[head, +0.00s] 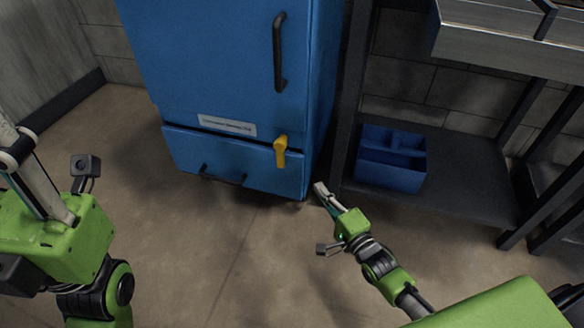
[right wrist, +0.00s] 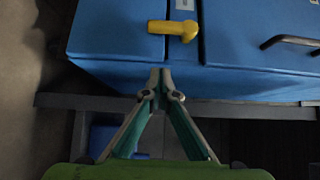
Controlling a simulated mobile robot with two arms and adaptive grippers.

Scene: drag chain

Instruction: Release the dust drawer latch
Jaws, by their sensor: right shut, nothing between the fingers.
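The blue cabinet (head: 215,60) has a dust drawer (head: 230,168) at its bottom, which looks closed. The yellow latch (head: 281,150) sits near the drawer's upper right, across the seam, its lever hanging down in the head view. In the right wrist view the latch (right wrist: 172,29) lies beyond the fingertips, apart from them. My right gripper (head: 322,190) is shut and empty, right of and lower than the latch in the head view; its fingertips meet in the right wrist view (right wrist: 160,72). My left arm shows at the left edge, but its gripper fingers are not visible.
A black drawer handle (head: 222,177) is at the drawer's lower left, and a long door handle (head: 279,52) is above. A dark metal shelf (head: 450,180) with a blue divided bin (head: 391,178) stands close on the right. The floor in front is clear.

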